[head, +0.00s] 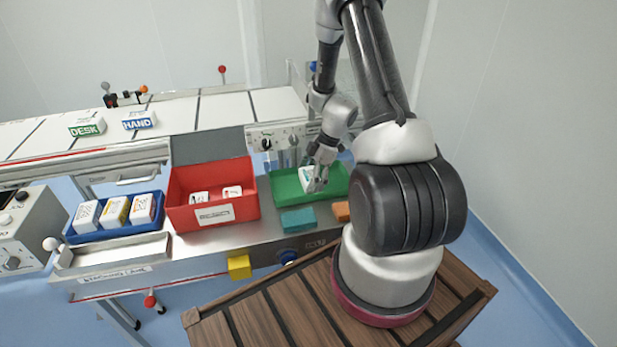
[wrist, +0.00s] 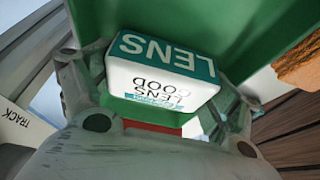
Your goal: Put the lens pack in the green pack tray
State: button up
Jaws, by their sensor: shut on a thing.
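The lens pack (wrist: 160,78) is a white box with a teal top marked LENS. My gripper (head: 316,184) is shut on it, with a finger on each side in the wrist view. The green pack tray (head: 286,190) stands right of the red bin, and the pack (head: 306,174) shows over its inside in the head view. The tray's green surface (wrist: 240,25) fills the upper part of the wrist view, close to the pack. I cannot tell whether the pack touches the tray floor. My gripper partly hides the pack in the head view.
A red bin (head: 213,214) with small white packs stands left of the tray. A blue tray (head: 113,232) with several packs is farther left. A teal block (head: 298,220) and an orange block (head: 341,211) lie in front of the tray. DESK (head: 87,127) and HAND (head: 139,121) packs sit on the conveyor.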

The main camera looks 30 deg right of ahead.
jog(key=shift+f, duration=0.15)
jog(key=o, duration=0.9)
jog(key=shift+c, duration=0.2)
